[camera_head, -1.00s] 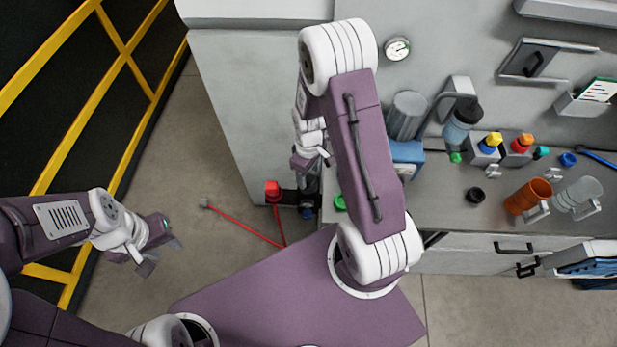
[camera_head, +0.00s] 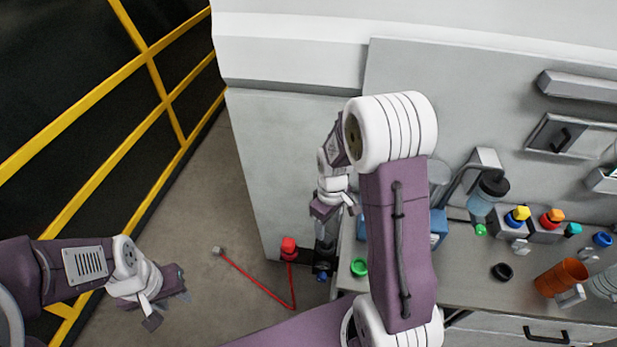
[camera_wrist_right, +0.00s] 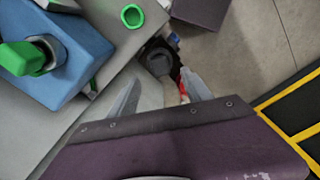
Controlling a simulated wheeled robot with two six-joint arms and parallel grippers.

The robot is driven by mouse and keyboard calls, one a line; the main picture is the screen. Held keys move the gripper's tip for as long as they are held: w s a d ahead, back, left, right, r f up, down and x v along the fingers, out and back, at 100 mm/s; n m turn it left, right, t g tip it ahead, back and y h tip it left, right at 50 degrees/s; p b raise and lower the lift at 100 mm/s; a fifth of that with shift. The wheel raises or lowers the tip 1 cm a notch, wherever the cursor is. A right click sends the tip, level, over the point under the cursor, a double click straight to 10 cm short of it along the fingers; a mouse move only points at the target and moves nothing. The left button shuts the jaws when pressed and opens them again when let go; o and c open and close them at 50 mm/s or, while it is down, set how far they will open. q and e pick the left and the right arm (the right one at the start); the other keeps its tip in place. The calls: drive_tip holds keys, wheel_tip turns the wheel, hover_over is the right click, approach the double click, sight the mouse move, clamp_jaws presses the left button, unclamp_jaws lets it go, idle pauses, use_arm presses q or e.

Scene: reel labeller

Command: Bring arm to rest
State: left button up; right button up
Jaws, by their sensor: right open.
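My right arm rises in the middle of the head view and folds down behind its purple link. My right gripper (camera_head: 336,208) hangs left of that link, near the left end of the bench. In the right wrist view its two fingers (camera_wrist_right: 158,98) are spread apart with nothing between them. My left gripper (camera_head: 167,302) is at the lower left of the head view, over the bare floor. Its fingers are too small and turned to judge, and I see nothing held in it.
The grey bench (camera_head: 470,275) carries a green ring (camera_head: 359,267), a black ring (camera_head: 502,271) and an orange cup (camera_head: 560,278). A blue box with a green knob (camera_wrist_right: 55,50) is close to my right gripper. A red cable (camera_head: 255,280) lies on the floor. Yellow-barred fencing (camera_head: 80,120) stands left.

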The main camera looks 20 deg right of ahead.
drive_tip(key=shift+f+b, duration=0.3)
drive_tip(key=w+a+b, duration=0.1)
drive_tip(key=b, duration=0.2)
drive_tip(key=shift+f+t, duration=0.3)
drive_tip(key=shift+f, duration=0.1)
drive_tip(key=a+b, duration=0.1)
drive_tip(key=s+b, duration=0.1)
drive_tip(key=b, duration=0.1)
drive_tip(key=shift+s+a+f+n+t, duration=0.15)
drive_tip(key=shift+a+f+n+t, duration=0.15)
drive_tip(key=shift+a+f, duration=0.1)
drive_tip(key=s+a+f+m+b, duration=0.1)
drive_tip(key=s+a+m, duration=0.1)
drive_tip(key=s+m, duration=0.4)
drive_tip(key=shift+s+f+m+b, duration=0.15)
drive_tip(key=shift+s+m+b, duration=0.25)
drive_tip(key=shift+s, duration=0.65)
drive_tip(key=shift+s, duration=0.2)
